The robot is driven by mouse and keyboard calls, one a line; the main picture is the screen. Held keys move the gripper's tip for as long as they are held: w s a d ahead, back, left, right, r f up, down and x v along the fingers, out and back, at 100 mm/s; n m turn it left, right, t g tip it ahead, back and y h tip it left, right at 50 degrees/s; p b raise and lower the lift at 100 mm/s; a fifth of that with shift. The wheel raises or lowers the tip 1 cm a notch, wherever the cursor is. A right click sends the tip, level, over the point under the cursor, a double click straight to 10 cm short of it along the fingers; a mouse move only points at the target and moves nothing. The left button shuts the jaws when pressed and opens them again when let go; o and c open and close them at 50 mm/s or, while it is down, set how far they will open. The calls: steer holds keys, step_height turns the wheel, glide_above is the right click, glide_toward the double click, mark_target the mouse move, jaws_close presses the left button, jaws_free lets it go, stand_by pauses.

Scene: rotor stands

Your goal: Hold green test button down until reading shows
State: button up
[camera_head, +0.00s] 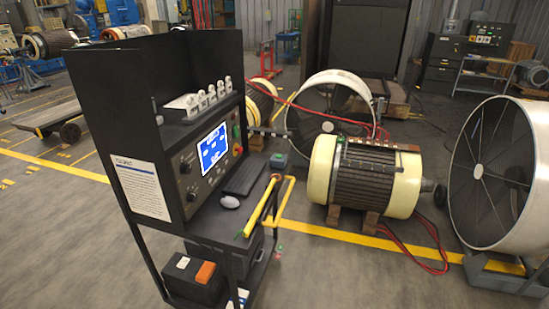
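A black test console (175,160) stands left of centre, seen at an angle. Its screen (213,147) is lit blue with white blocks that are too small to read. A small green spot (236,131), which may be the green test button, is on the panel right of the screen. A red button (239,150) sits just below it. I cannot tell whether the green one is pressed. My gripper is not in view, and nothing is seen touching the panel.
A keyboard (244,178), a white mouse (229,202) and yellow bars (262,205) are at the console's front shelf. A cream-ended motor (365,175) on wooden blocks and large fans (503,175) stand to the right. Red cables (415,258) lie on the floor. The grey floor in front is open.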

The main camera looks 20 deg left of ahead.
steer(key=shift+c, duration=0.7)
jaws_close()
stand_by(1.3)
